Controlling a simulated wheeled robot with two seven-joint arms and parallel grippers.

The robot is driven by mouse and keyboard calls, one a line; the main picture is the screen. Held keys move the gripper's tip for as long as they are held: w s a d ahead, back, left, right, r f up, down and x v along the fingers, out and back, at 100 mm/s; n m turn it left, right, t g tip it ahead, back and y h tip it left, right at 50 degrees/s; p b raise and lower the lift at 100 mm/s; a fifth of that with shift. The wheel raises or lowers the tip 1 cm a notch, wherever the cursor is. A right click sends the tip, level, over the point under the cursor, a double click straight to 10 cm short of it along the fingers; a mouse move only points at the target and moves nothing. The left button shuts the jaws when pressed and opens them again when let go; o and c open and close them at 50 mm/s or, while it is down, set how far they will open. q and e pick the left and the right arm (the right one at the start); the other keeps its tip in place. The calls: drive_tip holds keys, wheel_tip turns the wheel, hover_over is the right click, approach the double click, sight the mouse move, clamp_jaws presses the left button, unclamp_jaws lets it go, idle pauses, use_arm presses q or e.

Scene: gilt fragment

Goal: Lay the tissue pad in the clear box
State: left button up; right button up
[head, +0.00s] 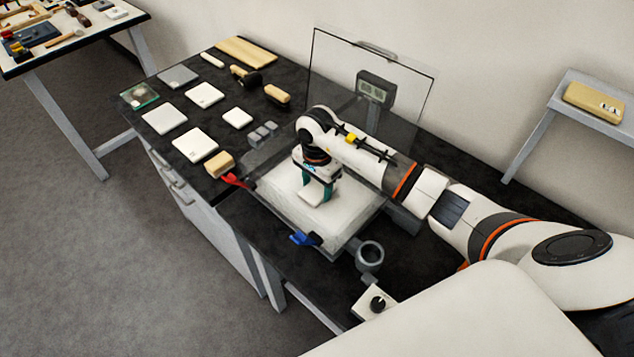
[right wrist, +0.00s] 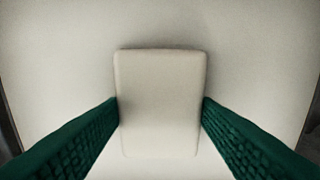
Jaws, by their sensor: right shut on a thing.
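The tissue pad, a small white block with rounded edges, shows in the head view (head: 312,197) and upright in the middle of the right wrist view (right wrist: 160,85). My right gripper (head: 317,188) has its green fingers shut on the pad's two sides. It holds the pad over the white bedding inside the clear box (head: 344,243). I cannot tell whether the pad touches the bedding. The box's clear lid (head: 335,65) stands open at the back. My arm hides part of the box. My left gripper is not in view.
Several white and grey slabs (head: 195,145) lie on the dark bench to the left. A red clip (head: 236,181) and a blue clip (head: 304,239) sit at the box's edge. A grey cup (head: 369,256) and a knob box (head: 374,302) stand in front.

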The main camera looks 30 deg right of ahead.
sight(317, 188)
drive_tip(key=shift+f, duration=0.15)
drive_tip(key=o, duration=1)
drive_tip(key=shift+c, duration=0.2)
drive_tip(key=shift+r, duration=0.3)
wheel_tip(317, 188, up, 12)
drive_tip(key=b, duration=0.3)
drive_tip(key=shift+f, duration=0.15)
